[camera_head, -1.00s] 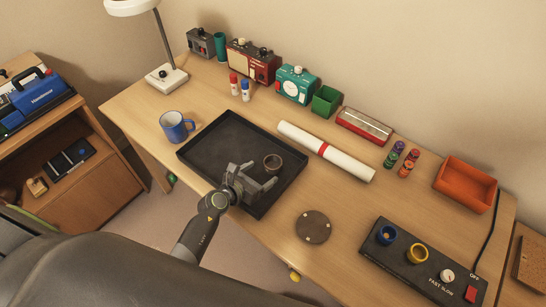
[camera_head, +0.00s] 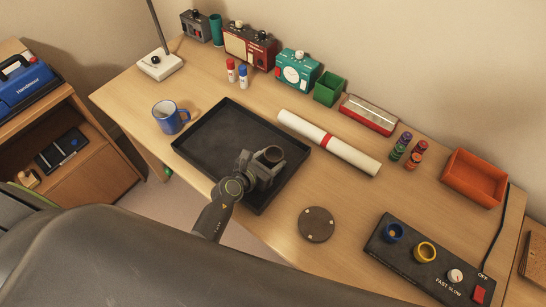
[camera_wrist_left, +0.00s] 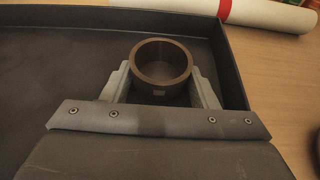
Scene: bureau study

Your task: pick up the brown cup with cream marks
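The brown cup (camera_head: 273,154) stands in the black tray (camera_head: 205,128), towards its right end. In the left wrist view the cup (camera_wrist_left: 162,68) is seen from above, round and open, with a small pale mark on its near side. My left gripper (camera_head: 265,163) has one finger on each side of the cup. In the left wrist view both fingers (camera_wrist_left: 162,85) lie close against its wall and appear shut on it. The cup's lower part is partly hidden by the gripper. I see no clear lift off the tray. My right gripper is not in view.
A blue mug (camera_head: 170,118) stands left of the tray. A white roll with a red band (camera_head: 315,136) lies just behind it. A dark round disc (camera_head: 317,224) and a control box (camera_head: 425,262) are to the right. The tray's left half is empty.

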